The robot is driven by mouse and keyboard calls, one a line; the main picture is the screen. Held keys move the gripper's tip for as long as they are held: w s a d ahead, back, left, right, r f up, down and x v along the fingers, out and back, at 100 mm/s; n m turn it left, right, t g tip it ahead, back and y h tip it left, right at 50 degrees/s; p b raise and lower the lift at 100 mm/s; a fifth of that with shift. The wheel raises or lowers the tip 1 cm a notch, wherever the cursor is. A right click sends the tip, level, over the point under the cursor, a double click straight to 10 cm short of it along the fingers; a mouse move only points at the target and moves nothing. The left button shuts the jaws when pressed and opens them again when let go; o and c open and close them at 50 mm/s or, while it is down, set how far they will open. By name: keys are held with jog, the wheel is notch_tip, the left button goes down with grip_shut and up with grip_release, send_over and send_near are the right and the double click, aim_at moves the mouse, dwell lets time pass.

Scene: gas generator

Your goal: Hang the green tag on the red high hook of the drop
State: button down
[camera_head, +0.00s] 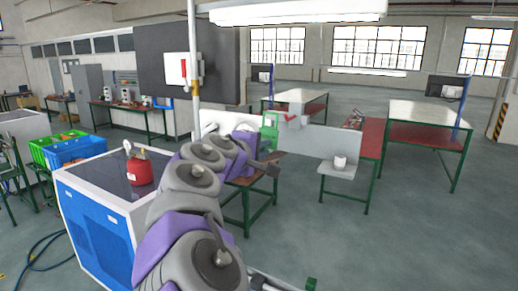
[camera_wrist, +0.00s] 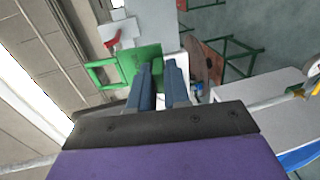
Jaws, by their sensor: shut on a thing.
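The green tag (camera_head: 269,134) is held upright by my gripper (camera_head: 268,155), with its open loop at the top. In the wrist view the tag (camera_wrist: 140,60) lies at the tips of the blue fingers of my gripper (camera_wrist: 161,68), which are shut on it. The loop (camera_wrist: 97,74) points left there and looks empty. A red hook (camera_head: 291,117) sticks out from a white panel, just right of the tag in the head view. In the wrist view the red hook (camera_wrist: 112,41) is beyond the tag, above the loop. The gap in depth is hard to tell.
A red can (camera_head: 139,171) stands on the dark top of a white and blue cabinet (camera_head: 95,227) at left. A thin pole (camera_head: 194,120) rises behind my arm. A white mug (camera_head: 340,162) sits on a small table at right. Open floor lies at the right front.

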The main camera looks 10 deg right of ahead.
aim_at(275, 142)
jog(key=shift+d+r+p+x, duration=0.15)
jog(key=shift+p+x, duration=0.1)
jog(key=shift+x, duration=0.85)
jog(key=shift+d+r+p+x, duration=0.1)
jog(key=shift+r+p+x, duration=0.15)
jog(key=shift+x, duration=0.85)
jog(key=shift+d+r+p+x, duration=0.15)
jog(key=shift+p+x, duration=0.15)
jog(key=shift+x, duration=0.85)
jog(key=shift+w+d+f, duration=0.9)
jog(key=shift+f, duration=0.05)
jog(key=c, duration=1.4)
grip_release()
jog(key=o, duration=0.4)
jog(key=shift+d, duration=0.8)
